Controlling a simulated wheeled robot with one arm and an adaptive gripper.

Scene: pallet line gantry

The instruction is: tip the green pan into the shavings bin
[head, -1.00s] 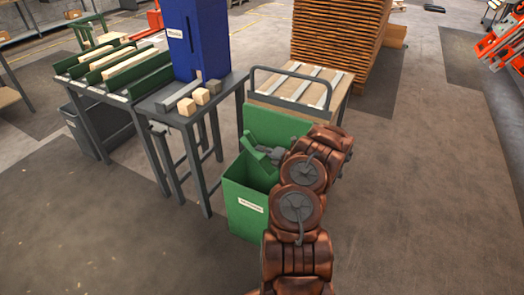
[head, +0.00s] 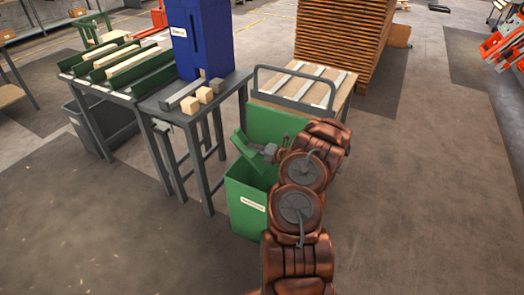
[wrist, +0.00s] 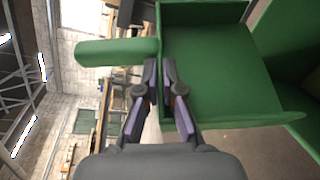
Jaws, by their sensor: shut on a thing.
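The green pan (head: 249,146) is tilted steeply above the mouth of the green shavings bin (head: 244,215), which has a white label on its front. I see no shavings in the part of the pan that shows. Part of the bin (wrist: 288,45) shows at the right there. The bin's bottom is hidden.
A dark table (head: 165,100) with wood blocks and a blue machine column (head: 198,38) stands left of the bin. A cart with a wooden top (head: 310,85) is behind it, and stacked boards (head: 343,40) further back. The floor at right is clear.

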